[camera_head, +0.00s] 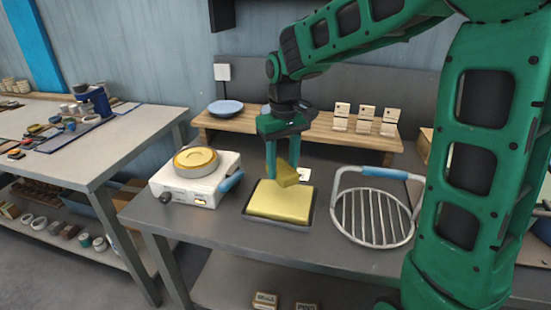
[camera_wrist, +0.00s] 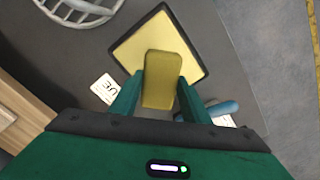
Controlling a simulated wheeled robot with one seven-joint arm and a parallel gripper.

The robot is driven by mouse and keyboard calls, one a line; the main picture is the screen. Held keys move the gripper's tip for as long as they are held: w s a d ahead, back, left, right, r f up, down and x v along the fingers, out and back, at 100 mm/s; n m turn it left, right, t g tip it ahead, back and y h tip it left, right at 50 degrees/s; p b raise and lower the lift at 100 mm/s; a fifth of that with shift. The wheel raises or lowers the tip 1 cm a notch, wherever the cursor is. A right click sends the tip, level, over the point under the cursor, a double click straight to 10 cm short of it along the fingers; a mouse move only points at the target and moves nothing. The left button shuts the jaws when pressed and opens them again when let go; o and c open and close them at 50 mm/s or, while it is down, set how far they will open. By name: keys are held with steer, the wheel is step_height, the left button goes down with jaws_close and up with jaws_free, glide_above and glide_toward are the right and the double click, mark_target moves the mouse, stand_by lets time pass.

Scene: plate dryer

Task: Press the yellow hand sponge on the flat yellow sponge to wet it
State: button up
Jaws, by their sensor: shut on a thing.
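The yellow hand sponge (camera_head: 287,174) is a darker yellow block between the fingers of my gripper (camera_head: 284,178), tilted in the head view. My gripper is shut on it; in the wrist view the hand sponge (camera_wrist: 162,80) sits between the two green fingers. The flat yellow sponge (camera_head: 280,201) lies in a dark tray (camera_head: 247,214) on the grey table. The hand sponge is over the back part of the flat sponge in the head view and covers part of the flat sponge (camera_wrist: 135,45) in the wrist view. I cannot tell whether they touch.
A white device with a round yellow top (camera_head: 195,160) stands left of the tray. A round wire rack (camera_head: 372,215) with a blue handle stands to the right. A wooden shelf (camera_head: 300,130) behind holds a blue plate (camera_head: 226,107) and small labelled cards (camera_head: 365,118).

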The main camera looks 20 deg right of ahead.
steer(key=shift+d+f, duration=0.15)
steer(key=shift+f, duration=2.65)
steer(key=shift+s+f, duration=0.1)
steer(key=shift+f, duration=0.55)
stand_by(0.4)
steer(key=shift+r, duration=3.55)
